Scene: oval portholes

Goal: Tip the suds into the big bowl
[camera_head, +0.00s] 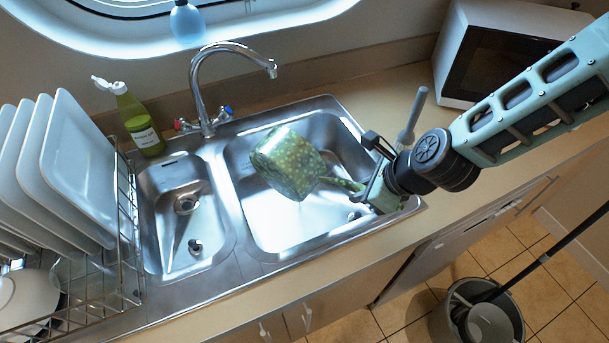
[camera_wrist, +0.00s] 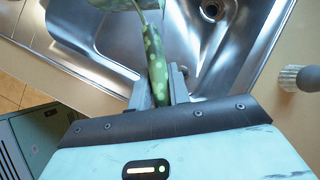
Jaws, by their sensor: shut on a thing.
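A green saucepan with pale spots (camera_head: 287,163) hangs in the air over the big bowl (camera_head: 290,232) of the steel sink. It is tilted well over, and its inside does not show. My gripper (camera_head: 368,190) is at the right end of the big bowl, shut on the pan's handle. The wrist view shows the spotted handle (camera_wrist: 154,65) between my fingers, with part of the pan cut off at the top edge. The big bowl has a bright white patch below the pan; I cannot tell whether it is suds or glare.
The tap (camera_head: 205,90) arches behind the pan. The small bowl (camera_head: 185,235) is to the left, with a dish rack of plates (camera_head: 78,165) beyond it. A green soap bottle (camera_head: 138,122) stands behind. A grey brush (camera_head: 412,115) and a microwave (camera_head: 500,55) are at the right.

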